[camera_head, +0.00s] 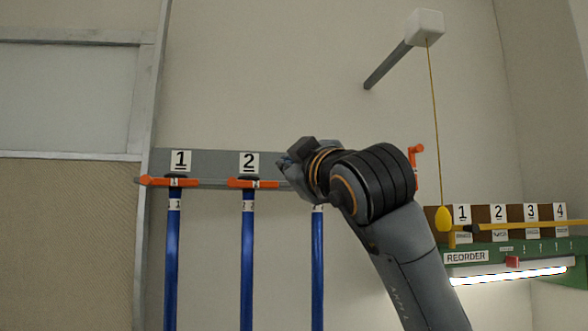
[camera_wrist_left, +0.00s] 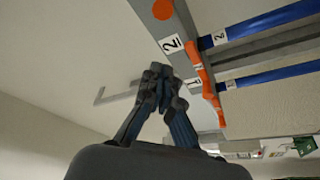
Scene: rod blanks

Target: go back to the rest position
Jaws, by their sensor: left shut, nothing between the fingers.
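My left gripper (camera_head: 284,163) is in front of the grey wall rail, just right of label 2, with my arm reaching up from the lower right. In the left wrist view its fingers (camera_wrist_left: 161,78) are shut together with nothing between them. Blue rod 1 (camera_head: 172,260) and blue rod 2 (camera_head: 247,260) hang upright under orange holders on the rail. A third blue rod (camera_head: 318,270) hangs below my gripper, and its top is hidden. The wrist view shows two blue rods (camera_wrist_left: 265,22) beside the rail. My right gripper is not in view.
The grey rail (camera_head: 215,160) runs along the wall behind my gripper. An orange piece (camera_head: 415,160) shows right of my wrist. A yellow cord with a yellow knob (camera_head: 443,218) hangs from a white block (camera_head: 425,26). A green REORDER shelf (camera_head: 520,250) with numbered boxes stands at right.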

